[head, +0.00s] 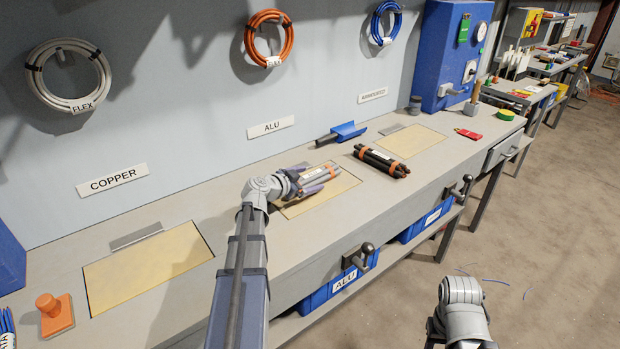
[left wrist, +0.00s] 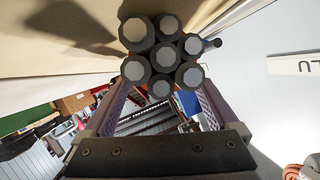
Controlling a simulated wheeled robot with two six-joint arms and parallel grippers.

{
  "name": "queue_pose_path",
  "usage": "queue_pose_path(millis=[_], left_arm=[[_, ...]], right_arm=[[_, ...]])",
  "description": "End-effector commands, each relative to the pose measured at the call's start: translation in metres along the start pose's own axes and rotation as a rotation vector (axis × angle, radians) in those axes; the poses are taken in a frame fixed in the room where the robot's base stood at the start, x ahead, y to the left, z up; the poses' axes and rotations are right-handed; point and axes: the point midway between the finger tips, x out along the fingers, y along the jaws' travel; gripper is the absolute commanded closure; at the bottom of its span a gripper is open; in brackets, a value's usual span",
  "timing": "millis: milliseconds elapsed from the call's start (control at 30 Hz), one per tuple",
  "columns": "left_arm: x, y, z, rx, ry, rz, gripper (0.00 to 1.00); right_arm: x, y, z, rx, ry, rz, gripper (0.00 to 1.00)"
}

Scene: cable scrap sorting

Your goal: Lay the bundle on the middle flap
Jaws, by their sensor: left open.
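A grey cable bundle (head: 322,172) with an orange band and a pale label lies at the middle flap (head: 338,188), a pale yellow panel below the ALU sign. My left gripper (head: 316,178) is open, with its fingers around or close beside this bundle. In the left wrist view, several round grey ends of the bundle (left wrist: 162,55) show between and beyond the fingertips, close to a beige surface. I cannot tell whether the bundle rests fully on the flap. The gripper hides part of both. My right gripper is not in view.
A dark bundle (head: 380,162) with orange bands lies right of the middle flap. A blue scoop (head: 345,131) is behind it. The left flap (head: 150,268) and right flap (head: 412,141) are bare. An orange stamp-like tool (head: 55,314) stands at lower left. Blue bins (head: 338,286) sit below.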

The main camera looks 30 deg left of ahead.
Motion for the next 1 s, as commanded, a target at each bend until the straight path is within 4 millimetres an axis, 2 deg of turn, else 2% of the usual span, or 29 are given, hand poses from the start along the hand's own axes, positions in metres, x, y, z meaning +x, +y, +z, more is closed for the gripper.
queue_pose_path(millis=[33, 300, 500, 700, 1000], left_arm=[[-0.013, 0.0, -0.003, -0.001, -0.001, -0.003, 0.07], [-0.069, 0.001, -0.003, -0.001, -0.001, -0.004, 0.07], [-0.097, 0.0, -0.002, 0.0, 0.0, -0.003, 0.07], [-0.109, 0.0, -0.001, 0.0, 0.0, -0.001, 0.07], [-0.109, 0.0, 0.0, 0.0, 0.0, -0.001, 0.07]], right_arm=[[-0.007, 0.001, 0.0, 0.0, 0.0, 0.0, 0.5], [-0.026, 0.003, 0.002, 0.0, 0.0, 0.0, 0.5], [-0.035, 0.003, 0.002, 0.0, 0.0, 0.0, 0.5], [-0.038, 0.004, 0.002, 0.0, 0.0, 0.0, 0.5], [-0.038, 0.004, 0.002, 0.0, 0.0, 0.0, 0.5]])
